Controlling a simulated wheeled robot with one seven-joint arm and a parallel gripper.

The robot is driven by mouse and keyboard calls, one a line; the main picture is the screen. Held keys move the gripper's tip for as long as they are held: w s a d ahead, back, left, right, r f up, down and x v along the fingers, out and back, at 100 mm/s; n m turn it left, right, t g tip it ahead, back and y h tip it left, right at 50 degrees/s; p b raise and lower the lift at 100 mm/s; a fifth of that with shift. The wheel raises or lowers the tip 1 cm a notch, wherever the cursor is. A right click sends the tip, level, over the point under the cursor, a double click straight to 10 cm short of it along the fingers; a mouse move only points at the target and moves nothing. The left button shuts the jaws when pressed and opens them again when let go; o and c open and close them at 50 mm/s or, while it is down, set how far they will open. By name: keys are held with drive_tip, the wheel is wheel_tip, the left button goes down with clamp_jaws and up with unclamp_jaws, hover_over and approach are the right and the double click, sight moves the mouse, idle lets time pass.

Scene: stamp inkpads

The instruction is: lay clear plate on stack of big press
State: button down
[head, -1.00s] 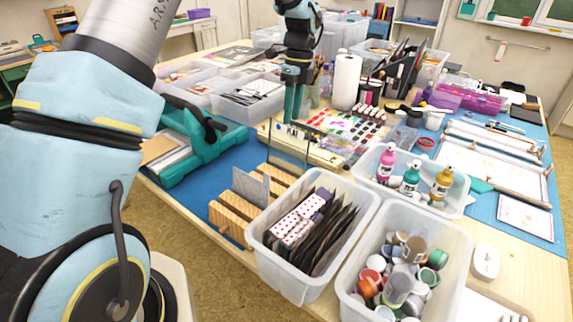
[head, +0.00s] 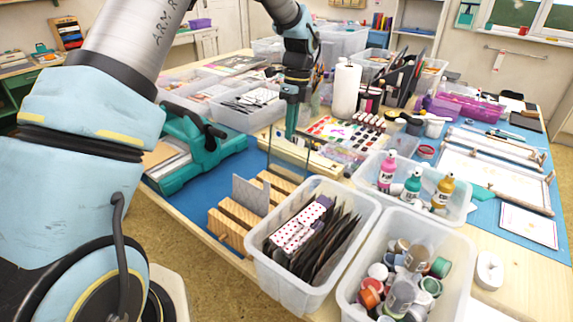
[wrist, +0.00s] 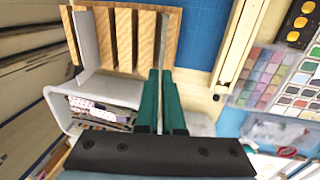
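The big press (head: 205,150) is a teal machine at the left of the table in the head view. A flat stack of pale sheets (head: 168,165) lies on its bed. A wooden slotted rack (head: 238,222) stands in front of it and also shows in the wrist view (wrist: 122,40). A grey plate (head: 251,194) stands upright in the rack. Thin upright edges beside it look like the clear plate, barely visible. My gripper (head: 290,137) points down over the rack's far end.
A bin of dark envelopes (head: 258,262) and a bin of jars (head: 350,290) stand close in front. A tray of bottles (head: 455,212) is to the right. A cream long-armed tool (head: 325,165) lies behind the rack. Blue mat shows between press and rack.

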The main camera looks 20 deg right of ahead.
wheel_tip(320, 180, up, 7)
drive_tip(key=d+p, duration=0.1)
drive_tip(key=p, duration=0.5)
drive_tip(key=shift+w+r, duration=0.2)
drive_tip(key=shift+w, duration=0.15)
drive_tip(key=shift+d+p, duration=0.1)
drive_tip(key=shift+p, duration=0.2)
